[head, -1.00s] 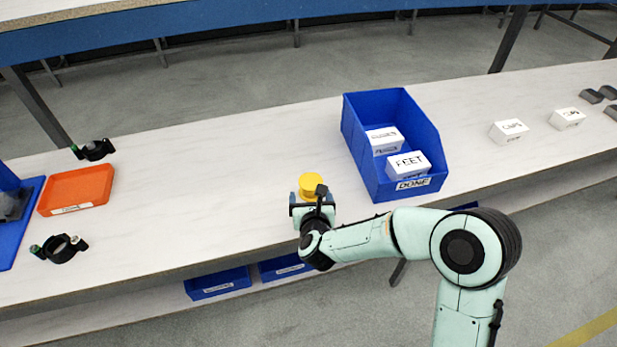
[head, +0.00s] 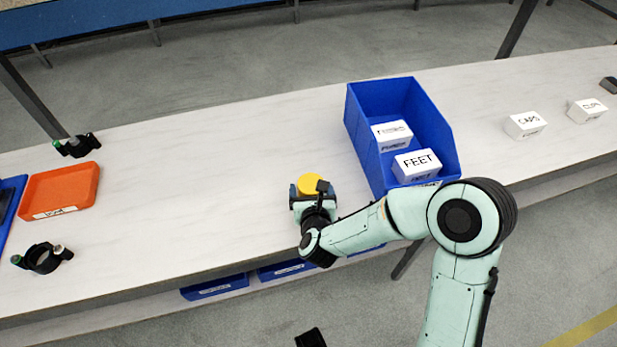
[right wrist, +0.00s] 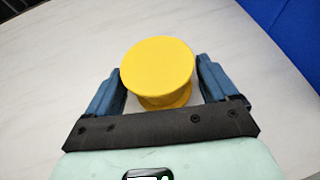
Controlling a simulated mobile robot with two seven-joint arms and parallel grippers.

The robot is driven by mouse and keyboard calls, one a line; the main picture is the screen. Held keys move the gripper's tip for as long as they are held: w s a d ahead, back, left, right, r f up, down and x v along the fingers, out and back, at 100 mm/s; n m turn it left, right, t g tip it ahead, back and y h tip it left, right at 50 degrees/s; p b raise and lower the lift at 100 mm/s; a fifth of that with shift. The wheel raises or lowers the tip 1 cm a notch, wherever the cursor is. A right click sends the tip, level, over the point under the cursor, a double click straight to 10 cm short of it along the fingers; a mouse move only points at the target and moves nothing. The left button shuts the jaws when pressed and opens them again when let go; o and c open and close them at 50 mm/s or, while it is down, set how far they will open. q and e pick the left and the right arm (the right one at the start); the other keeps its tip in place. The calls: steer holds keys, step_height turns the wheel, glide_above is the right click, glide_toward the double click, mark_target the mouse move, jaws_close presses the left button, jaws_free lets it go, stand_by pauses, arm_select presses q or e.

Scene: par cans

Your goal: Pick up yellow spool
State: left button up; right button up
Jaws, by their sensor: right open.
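The yellow spool (head: 311,184) stands upright on the white table, left of the blue bin. My right gripper (head: 313,193) is at the spool, with its jaws open. In the right wrist view, the spool (right wrist: 158,72) has a round flat top and a narrower lower part. It sits between the two blue fingers of my right gripper (right wrist: 160,77), with a small gap visible on each side. The base of the spool is partly hidden by the gripper. My left gripper does not show.
The blue bin (head: 360,137) with white boxes stands close to the right of the spool. An orange tray (head: 60,190) and black ring-shaped parts (head: 42,258) lie at the left. White boxes (head: 525,124) stand far right. The table between tray and spool is clear.

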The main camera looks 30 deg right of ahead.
steer(key=shift+w+d, duration=0.1)
steer(key=shift+w, duration=0.1)
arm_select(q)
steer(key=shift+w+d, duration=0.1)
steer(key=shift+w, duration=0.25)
arm_select(e)
steer(key=shift+s, duration=0.1)
steer(key=shift+c, duration=1.2)
steer(key=c, duration=1)
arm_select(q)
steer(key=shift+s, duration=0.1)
